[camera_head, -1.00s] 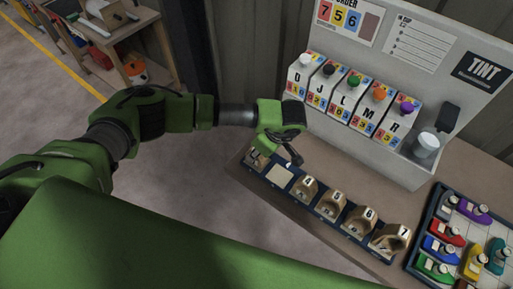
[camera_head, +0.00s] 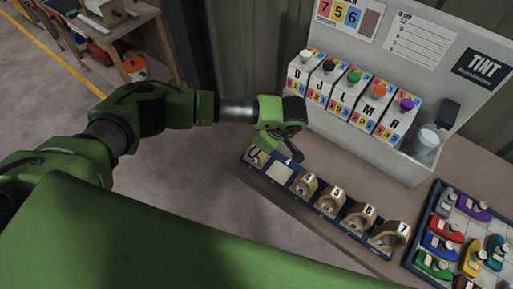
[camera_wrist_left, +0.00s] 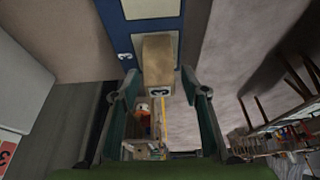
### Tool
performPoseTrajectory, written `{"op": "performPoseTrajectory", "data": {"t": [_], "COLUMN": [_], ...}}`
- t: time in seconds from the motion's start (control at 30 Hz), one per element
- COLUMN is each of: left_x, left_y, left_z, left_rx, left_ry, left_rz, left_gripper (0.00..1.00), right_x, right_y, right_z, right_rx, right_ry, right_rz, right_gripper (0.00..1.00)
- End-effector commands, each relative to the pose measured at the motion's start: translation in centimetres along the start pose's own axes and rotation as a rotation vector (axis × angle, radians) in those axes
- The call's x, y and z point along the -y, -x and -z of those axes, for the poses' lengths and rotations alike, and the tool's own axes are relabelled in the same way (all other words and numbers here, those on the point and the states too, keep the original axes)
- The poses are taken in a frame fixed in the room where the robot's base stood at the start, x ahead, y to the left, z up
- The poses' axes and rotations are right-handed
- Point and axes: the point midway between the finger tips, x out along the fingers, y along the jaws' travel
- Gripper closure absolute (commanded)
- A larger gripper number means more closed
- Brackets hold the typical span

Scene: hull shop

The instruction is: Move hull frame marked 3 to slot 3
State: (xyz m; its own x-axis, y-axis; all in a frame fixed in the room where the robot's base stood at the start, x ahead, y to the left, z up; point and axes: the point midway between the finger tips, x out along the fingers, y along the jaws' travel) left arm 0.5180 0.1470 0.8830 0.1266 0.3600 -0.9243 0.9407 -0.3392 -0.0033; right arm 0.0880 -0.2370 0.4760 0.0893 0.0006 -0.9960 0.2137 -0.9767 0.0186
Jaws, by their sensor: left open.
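A tan hull frame (camera_wrist_left: 158,60) stands at the near end of the blue rack in the left wrist view. In the head view a frame (camera_head: 257,156) shows at the rack's left end, partly below my gripper. My left gripper (camera_head: 293,156) is open above the rack's left part. In the left wrist view its fingers (camera_wrist_left: 160,103) are on either side of the frame. My right gripper is not seen.
Frames marked 4 (camera_head: 305,187), 5 (camera_head: 331,200), 6 (camera_head: 359,216) and 7 (camera_head: 389,238) stand along the rack to the right. The tint dispenser (camera_head: 425,90) stands behind. A tray (camera_head: 412,262) with coloured boat hulls lies at the right.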

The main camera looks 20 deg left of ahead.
Motion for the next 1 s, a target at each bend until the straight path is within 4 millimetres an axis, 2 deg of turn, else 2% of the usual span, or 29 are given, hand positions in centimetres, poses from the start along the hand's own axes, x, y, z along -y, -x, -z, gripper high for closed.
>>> {"op": "performPoseTrajectory", "data": {"t": [0.2, 0.5, 0.7, 1.0], "left_x": [-0.2, -0.1, -0.1, 0.0], "left_y": [4.2, 9.8, 11.3, 11.3], "left_z": [-0.1, -0.1, -0.1, 0.0], "left_rx": [-0.001, 0.000, 0.000, 0.000], "left_ry": [-0.002, -0.001, -0.001, -0.001], "left_rz": [-0.010, -0.007, -0.003, -0.002], "left_gripper": [0.59, 0.59, 0.59, 0.59], "right_x": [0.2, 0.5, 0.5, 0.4], "right_y": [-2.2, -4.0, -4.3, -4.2], "right_z": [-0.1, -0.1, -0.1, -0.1], "right_rx": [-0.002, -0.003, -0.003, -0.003], "right_ry": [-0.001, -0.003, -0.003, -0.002], "right_rz": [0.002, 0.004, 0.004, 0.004], "right_gripper": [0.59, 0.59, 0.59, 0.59]}}
